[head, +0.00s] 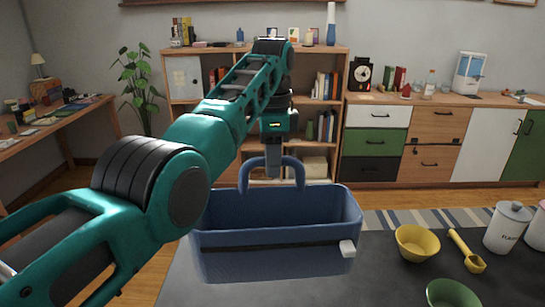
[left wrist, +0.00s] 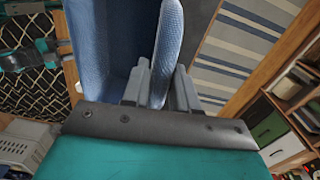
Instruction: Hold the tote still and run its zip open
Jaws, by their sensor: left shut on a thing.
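The blue tote (head: 275,266) stands upright on the dark table, its top looking open. A black zip line (head: 270,246) runs across its front, with a whitish pull (head: 347,248) at the right end. The arched blue handle (head: 300,176) rises from the top. My left gripper (head: 273,168) reaches down from above and is shut on the handle. In the left wrist view, its two grey fingers (left wrist: 158,88) are on either side of the handle (left wrist: 170,35), with the tote wall (left wrist: 98,50) beside them.
To the right on the dark table (head: 390,285) are a yellow bowl (head: 417,243), a yellow scoop (head: 466,252), a green bowl (head: 452,293) and a white canister (head: 507,228). My left arm covers much of the left side. A bookcase and drawers stand behind.

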